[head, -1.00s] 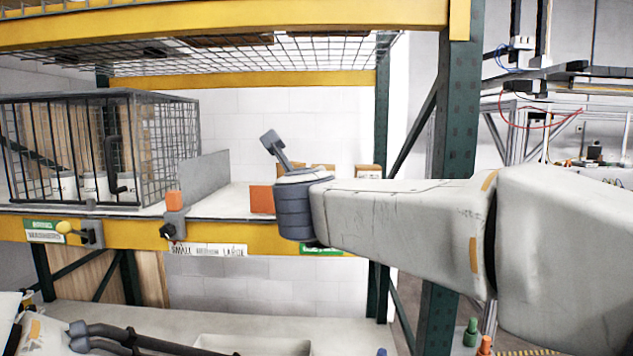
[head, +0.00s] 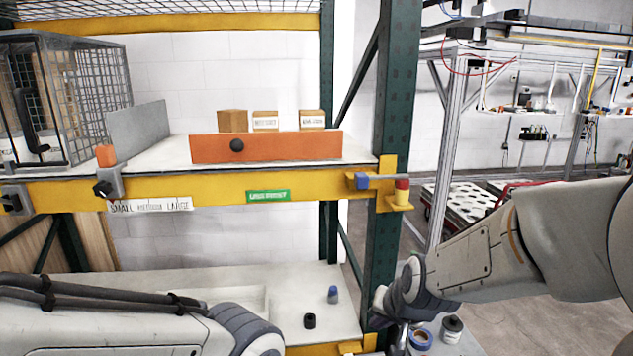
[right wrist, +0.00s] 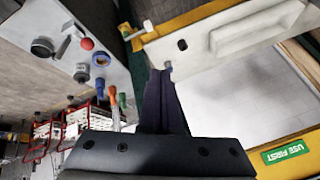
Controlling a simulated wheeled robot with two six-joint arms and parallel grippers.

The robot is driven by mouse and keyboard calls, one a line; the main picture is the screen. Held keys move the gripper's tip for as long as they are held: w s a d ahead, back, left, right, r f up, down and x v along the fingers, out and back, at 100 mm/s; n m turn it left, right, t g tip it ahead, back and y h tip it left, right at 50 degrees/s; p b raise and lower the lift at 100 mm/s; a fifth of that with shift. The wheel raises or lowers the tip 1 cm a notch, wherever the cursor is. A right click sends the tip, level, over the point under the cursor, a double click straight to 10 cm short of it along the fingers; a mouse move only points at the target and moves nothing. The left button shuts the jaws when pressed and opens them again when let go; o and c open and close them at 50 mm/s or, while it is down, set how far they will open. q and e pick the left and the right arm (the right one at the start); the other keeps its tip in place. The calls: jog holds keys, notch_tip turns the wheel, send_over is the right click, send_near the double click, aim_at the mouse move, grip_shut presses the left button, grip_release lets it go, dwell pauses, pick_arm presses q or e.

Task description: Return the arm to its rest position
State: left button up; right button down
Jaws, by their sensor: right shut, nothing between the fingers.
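My right arm comes in from the right in the head view and reaches down beside the shelf's green post. My right gripper (head: 381,308) is at the lower end of it, beside the foot of that post, small and partly hidden by the wrist. In the right wrist view my right gripper (right wrist: 164,78) shows its dark fingers together, with nothing held between them. Part of my left arm lies across the bottom left of the head view. Its gripper is not in view.
A wire cage (head: 100,85) is at left. Open floor lies at right.

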jog(key=s+d+f+n+g+h, duration=0.1)
jog(key=s+d+f+n+g, duration=0.15)
jog(key=s, duration=0.25)
jog(key=s+d+f+n+g+h, duration=0.1)
jog(key=s+d+f, duration=0.2)
jog(key=s+d, duration=0.15)
jog(key=s+a+f+n+g+b, duration=0.1)
jog(key=s+a+f+n+b, duration=0.3)
jog(key=s+a+b, duration=0.3)
jog(key=s+a+f+n+g+y+b, duration=0.1)
jog(key=s+a+f+n+b, duration=0.2)
jog(key=s+a+f+b, duration=0.2)
jog(key=shift+s+a+n+g+b, duration=0.35)
jog(key=shift+s+a+b, duration=0.6)
jog(key=shift+s+b, duration=0.25)
